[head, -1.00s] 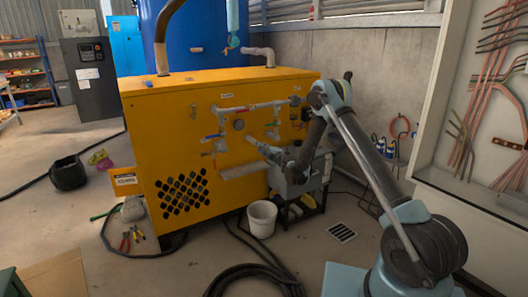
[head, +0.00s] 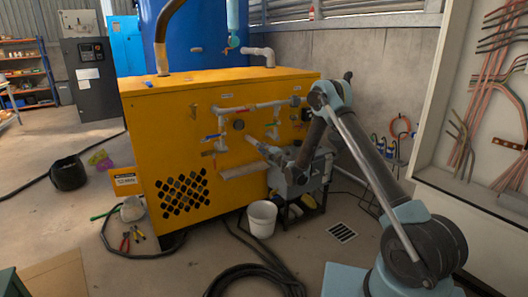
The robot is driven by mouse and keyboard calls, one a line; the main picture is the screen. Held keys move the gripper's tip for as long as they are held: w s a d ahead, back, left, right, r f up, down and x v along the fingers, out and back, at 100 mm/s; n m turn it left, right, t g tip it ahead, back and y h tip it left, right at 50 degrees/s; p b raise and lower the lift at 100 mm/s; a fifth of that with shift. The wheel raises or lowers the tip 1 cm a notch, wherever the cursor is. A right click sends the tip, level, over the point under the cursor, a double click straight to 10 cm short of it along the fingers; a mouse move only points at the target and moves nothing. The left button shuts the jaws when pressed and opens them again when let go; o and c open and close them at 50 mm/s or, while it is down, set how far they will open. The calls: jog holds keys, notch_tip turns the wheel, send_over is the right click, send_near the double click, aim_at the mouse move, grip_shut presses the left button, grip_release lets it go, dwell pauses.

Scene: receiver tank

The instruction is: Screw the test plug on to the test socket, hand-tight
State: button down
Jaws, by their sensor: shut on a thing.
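My gripper (head: 252,141) is at the end of my arm, in front of the piping on the yellow cabinet (head: 236,190) in the head view. It points left and slightly up, close to the lower pipes. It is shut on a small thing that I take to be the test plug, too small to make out. The test socket cannot be told apart from the fittings at this size, and my gripper may cover it. I cannot tell whether plug and socket touch.
A white bucket (head: 262,218) and a black hose coil (head: 252,280) are on the floor.

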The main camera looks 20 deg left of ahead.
jog(key=shift+w+a, duration=0.2)
jog(key=shift+a, duration=0.05)
dwell(0.5)
